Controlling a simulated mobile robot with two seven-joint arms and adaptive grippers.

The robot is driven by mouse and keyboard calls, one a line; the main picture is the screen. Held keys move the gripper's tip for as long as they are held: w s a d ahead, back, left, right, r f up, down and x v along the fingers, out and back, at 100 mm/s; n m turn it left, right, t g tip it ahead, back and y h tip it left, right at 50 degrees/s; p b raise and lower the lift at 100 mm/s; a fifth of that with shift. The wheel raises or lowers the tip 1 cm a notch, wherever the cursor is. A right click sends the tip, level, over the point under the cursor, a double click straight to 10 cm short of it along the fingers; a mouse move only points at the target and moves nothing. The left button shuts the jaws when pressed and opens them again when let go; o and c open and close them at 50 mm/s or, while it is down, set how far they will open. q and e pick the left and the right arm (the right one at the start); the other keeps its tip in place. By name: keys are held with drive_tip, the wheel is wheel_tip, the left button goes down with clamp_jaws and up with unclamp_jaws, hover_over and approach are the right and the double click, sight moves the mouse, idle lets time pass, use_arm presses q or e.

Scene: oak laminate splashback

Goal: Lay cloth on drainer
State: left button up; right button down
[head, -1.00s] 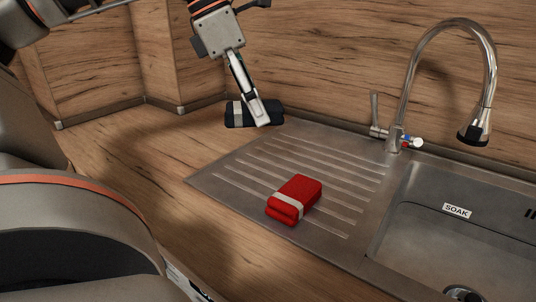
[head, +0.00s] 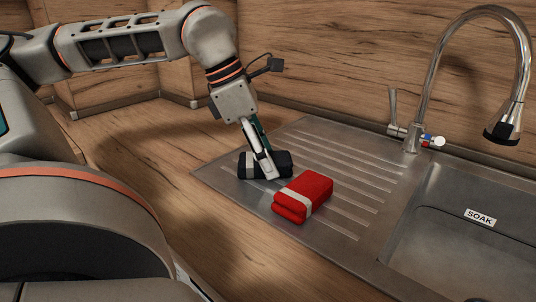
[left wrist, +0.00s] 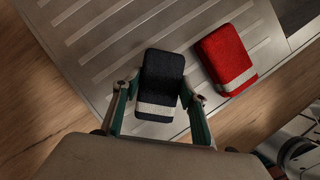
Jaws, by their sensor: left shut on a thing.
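A dark navy folded cloth (head: 282,163) with a pale band is held in my left gripper (head: 262,164), over the left part of the ribbed steel drainer (head: 325,142). In the left wrist view the dark cloth (left wrist: 162,70) lies between the two fingers. I cannot tell whether its underside touches the drainer. A red folded cloth (head: 305,192) with a pale band lies on the drainer, just to the right of the dark one. It also shows in the left wrist view (left wrist: 222,52).
A sink basin (head: 440,235) with a SOAK label (head: 480,217) is to the right of the drainer. A tall curved tap (head: 427,95) stands behind it. The wooden worktop (head: 150,140) left of the drainer is clear. Wooden splashback (head: 330,60) runs along the back.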

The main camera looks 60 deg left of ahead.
use_arm(q)
drive_tip(key=o, duration=1)
use_arm(e)
drive_tip(key=shift+s+f, duration=0.1)
drive_tip(key=shift+f, duration=0.05)
use_arm(q)
drive_tip(key=p+v, duration=0.1)
drive_tip(key=v, duration=0.3)
drive_tip(key=shift+w, duration=0.1)
drive_tip(key=p+v, duration=0.2)
drive_tip(key=v, duration=0.6)
drive_tip(key=shift+p, duration=0.35)
use_arm(e)
drive_tip(key=shift+n+g+h, duration=0.4)
drive_tip(key=shift+g+h, duration=0.2)
drive_tip(key=d, duration=0.1)
drive_tip(key=s+d+f, duration=0.2)
drive_tip(key=shift+d+f, duration=0.2)
drive_tip(key=shift+d, duration=0.2)
drive_tip(key=shift+w+a+r, duration=0.1)
drive_tip(key=shift+w+r, duration=0.1)
drive_tip(key=shift+w, duration=0.05)
